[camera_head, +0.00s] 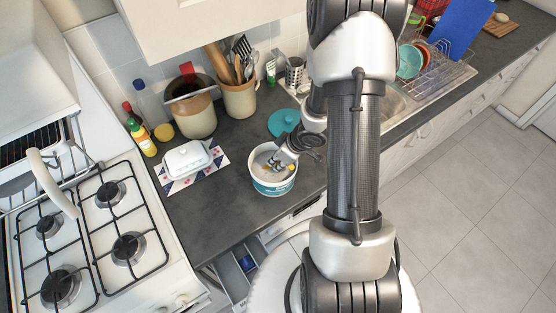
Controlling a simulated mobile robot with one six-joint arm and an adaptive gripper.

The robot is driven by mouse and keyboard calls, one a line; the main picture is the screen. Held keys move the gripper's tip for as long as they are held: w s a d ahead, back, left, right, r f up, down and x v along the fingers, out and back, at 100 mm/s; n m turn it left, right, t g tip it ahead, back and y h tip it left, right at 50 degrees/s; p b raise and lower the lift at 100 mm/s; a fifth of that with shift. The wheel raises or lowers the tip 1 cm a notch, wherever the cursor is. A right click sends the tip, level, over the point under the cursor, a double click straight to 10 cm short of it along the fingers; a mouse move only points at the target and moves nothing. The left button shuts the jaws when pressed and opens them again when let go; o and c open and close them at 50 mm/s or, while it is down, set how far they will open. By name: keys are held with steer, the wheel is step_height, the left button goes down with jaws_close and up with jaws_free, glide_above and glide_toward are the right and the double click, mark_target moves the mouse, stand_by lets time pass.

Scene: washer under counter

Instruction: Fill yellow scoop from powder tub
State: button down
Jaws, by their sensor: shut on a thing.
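The powder tub (272,187), white and teal, stands open on the dark counter with pale powder visible inside. My gripper (276,165) reaches down from the right into the tub's mouth. It is shut on the yellow scoop (291,168), of which only small yellow bits show beside the fingers. The scoop's bowl is hidden by the gripper and the tub, so I cannot tell how much powder is in it. A teal lid (284,122) lies on the counter behind the tub.
A white butter dish (187,158) sits on a patterned mat left of the tub. Crocks with utensils (240,98) and bottles (142,138) stand behind. A gas hob (90,230) is at left, the sink and dish rack (440,75) at right. A drawer (243,262) is open below the counter.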

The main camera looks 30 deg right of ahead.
steer(key=shift+r, duration=0.1)
step_height(320, 180, up, 10)
steer(key=p, duration=1.1)
steer(key=shift+f+t+b, duration=0.2)
steer(key=shift+t+b, duration=0.1)
steer(key=shift+b, duration=0.3)
steer(key=shift+r+t+y+b, duration=0.8)
steer(key=shift+t+b, duration=0.65)
steer(key=shift+b, duration=0.45)
steer(key=shift+r+t+y+b, duration=0.75)
steer(key=shift+t+b, duration=0.7)
steer(key=shift+b, duration=0.45)
